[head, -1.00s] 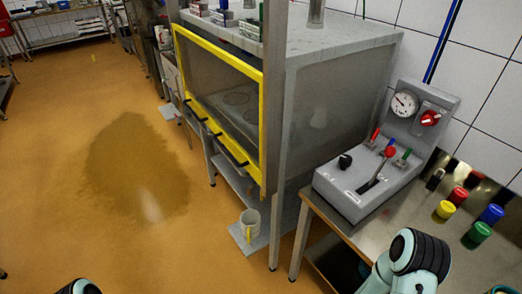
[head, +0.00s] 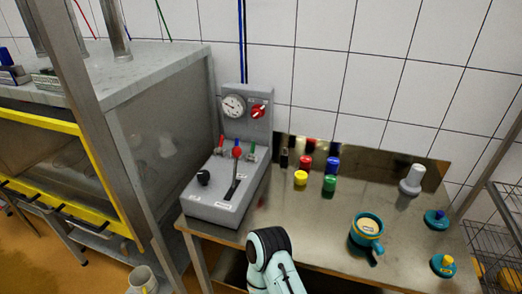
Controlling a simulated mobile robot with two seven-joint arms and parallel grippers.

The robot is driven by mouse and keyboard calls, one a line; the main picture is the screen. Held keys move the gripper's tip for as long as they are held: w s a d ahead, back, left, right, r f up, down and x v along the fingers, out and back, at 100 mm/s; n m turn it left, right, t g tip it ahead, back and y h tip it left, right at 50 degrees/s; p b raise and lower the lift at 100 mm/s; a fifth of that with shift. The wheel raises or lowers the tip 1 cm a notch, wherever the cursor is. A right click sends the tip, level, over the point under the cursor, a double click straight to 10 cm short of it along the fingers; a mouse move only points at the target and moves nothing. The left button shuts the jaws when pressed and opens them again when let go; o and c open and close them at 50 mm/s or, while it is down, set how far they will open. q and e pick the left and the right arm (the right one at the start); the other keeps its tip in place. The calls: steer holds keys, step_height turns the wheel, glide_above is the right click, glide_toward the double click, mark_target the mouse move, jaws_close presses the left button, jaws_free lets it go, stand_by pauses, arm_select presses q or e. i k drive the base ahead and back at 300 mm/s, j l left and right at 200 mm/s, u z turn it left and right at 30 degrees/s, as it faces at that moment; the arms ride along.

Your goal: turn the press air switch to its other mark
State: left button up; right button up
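The press control box (head: 228,190) is grey and stands at the left end of the steel table. Its upright back panel holds a white round gauge (head: 234,106) and a red rotary switch (head: 258,111) to the right of the gauge. On the lower sloped face are a black knob (head: 203,177), a lever with a red ball (head: 237,153) and small coloured toggles. The labels are too small to read. Part of my arm rises at the bottom centre, in front of the table and apart from the box. Neither gripper's fingers show.
The steel table (head: 310,222) carries several coloured cylinders (head: 301,178), a teal cup (head: 367,228), a grey knobbed piece (head: 412,180) and teal pieces at right. A yellow-framed cabinet (head: 35,120) stands close at left. A wire rack (head: 505,220) is at far right.

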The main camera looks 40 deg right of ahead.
mark_target(258, 110)
steer(key=z, duration=1.5)
steer(key=j+u, duration=0.15)
